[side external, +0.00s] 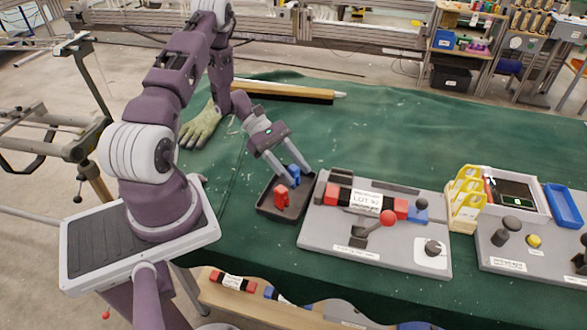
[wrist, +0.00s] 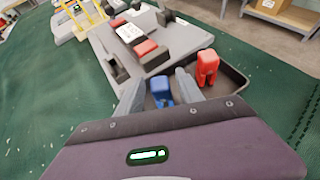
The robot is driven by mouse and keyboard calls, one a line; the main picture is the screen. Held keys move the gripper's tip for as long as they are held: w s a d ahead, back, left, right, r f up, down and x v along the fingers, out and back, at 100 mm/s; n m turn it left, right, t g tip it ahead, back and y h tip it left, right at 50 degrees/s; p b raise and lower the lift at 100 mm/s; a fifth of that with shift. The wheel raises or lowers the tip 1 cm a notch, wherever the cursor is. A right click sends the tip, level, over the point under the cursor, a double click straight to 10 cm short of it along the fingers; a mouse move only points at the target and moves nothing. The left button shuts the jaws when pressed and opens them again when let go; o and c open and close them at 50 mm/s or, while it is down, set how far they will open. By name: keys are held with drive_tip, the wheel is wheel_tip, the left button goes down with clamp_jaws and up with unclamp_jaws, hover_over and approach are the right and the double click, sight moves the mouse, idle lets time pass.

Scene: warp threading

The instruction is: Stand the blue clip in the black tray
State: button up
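The blue clip (side external: 294,173) appears to stand upright in the back part of the black tray (side external: 266,209). In the wrist view the blue clip (wrist: 161,91) shows inside the tray (wrist: 236,74), between my two fingers. My gripper (side external: 296,176) reaches down over the tray. Its fingers are open, one on each side of the blue clip, with a gap visible between them in the wrist view (wrist: 159,82). A red clip (side external: 281,197) stands upright in the front part of the tray, outside my fingers. The blue clip's base is partly hidden.
A grey fixture board (side external: 320,225) with a red-and-black block labelled LOT (side external: 366,200) and a red-knobbed lever (side external: 387,217) lies right of the tray. A glove (side external: 201,125) and a brush (side external: 290,93) lie farther back. The green cloth behind the board is clear.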

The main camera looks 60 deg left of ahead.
drive_tip(key=shift+r, duration=0.1)
drive_tip(key=v, duration=1.1)
drive_tip(key=w+d+r+m+g+y, duration=0.25)
drive_tip(key=d+r+m, duration=0.3)
drive_tip(key=r, duration=0.55)
drive_tip(key=s+d+r+m+g+y, duration=0.25)
drive_tip(key=d+r+m+y, duration=0.2)
drive_tip(key=d+r, duration=0.35)
drive_tip(key=s+d+r+m+t+y, duration=0.2)
drive_tip(key=s+d+m+t, duration=0.1)
drive_tip(key=s+d+m, duration=0.2)
drive_tip(key=s+d+r+m+t+y, duration=0.2)
drive_tip(key=s+d+r+m+t, duration=0.1)
drive_tip(key=s, duration=0.5)
drive_tip(key=d+m+t, duration=0.1)
drive_tip(key=d+m, duration=0.1)
drive_tip(key=m, duration=0.1)
drive_tip(key=shift+s+y, duration=0.2)
drive_tip(key=shift+y, duration=0.1)
drive_tip(key=shift+o, duration=0.5)
